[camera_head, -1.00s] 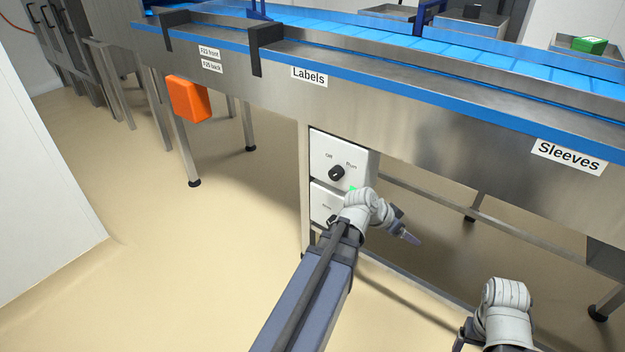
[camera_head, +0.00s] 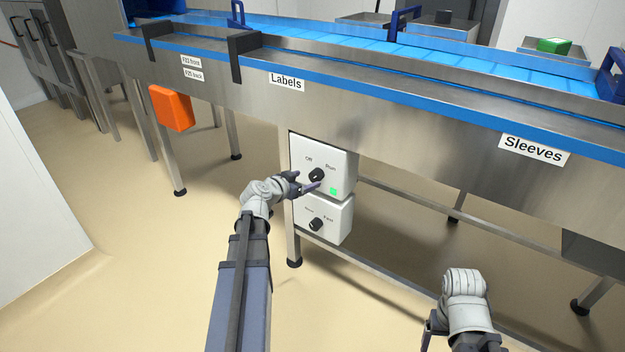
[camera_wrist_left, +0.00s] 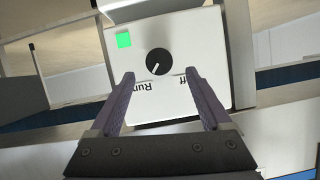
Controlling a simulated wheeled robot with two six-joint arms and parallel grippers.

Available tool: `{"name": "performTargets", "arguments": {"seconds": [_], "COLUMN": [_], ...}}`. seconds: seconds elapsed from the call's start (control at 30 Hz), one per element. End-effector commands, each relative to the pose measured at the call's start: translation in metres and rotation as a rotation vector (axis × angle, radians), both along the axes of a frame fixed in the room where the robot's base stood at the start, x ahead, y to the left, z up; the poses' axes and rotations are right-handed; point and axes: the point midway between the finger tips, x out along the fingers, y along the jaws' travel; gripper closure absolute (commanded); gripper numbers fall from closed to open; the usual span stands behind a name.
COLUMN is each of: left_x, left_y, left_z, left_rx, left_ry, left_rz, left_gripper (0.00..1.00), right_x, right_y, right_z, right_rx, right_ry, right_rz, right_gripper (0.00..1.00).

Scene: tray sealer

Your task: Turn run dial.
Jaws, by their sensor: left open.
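The run dial (camera_head: 317,175) is a round black knob on a white box (camera_head: 341,172) under the conveyor, labelled Off and Run. A green square (camera_head: 333,191) shows on the same box. In the left wrist view, upside down, the dial (camera_wrist_left: 158,62) sits just beyond the fingertips, between their lines. Its pale mark points down and a little left, on the Run side. My left gripper (camera_wrist_left: 159,76) is open and empty; in the head view it (camera_head: 312,187) is by the dial, contact unclear. My right gripper (camera_head: 434,328) is low in the picture, its jaws unclear.
A second white box (camera_head: 335,222) with a black dial (camera_head: 316,224) is directly below. A steel leg stands left of the boxes. The conveyor's steel side (camera_head: 420,140) overhangs them. An orange box (camera_head: 171,108) hangs further left.

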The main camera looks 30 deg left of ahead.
Motion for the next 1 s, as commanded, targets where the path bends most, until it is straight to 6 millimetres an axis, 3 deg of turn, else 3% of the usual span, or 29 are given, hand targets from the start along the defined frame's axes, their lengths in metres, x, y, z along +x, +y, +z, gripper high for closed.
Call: {"name": "performTargets", "arguments": {"seconds": [0.3,0.63,1.0], "left_x": [0.047,0.052,0.051], "left_y": [-0.001,-0.002,-0.002], "left_z": [-0.021,-0.021,-0.021], "left_rx": [0.0,0.0,0.0], "left_ry": [0.0,0.001,0.001], "left_rz": [-0.002,0.0,0.0], "left_gripper": [0.19,0.19,0.59], "right_x": [0.0,0.0,0.0], "right_y": [0.0,0.0,0.0], "right_z": [-0.021,-0.021,-0.021], "right_rx": [0.002,0.002,0.002], "right_ry": [0.0,0.0,0.0], "right_rz": [0.001,0.0,0.0], "right_gripper": [0.19,0.19,0.19]}}
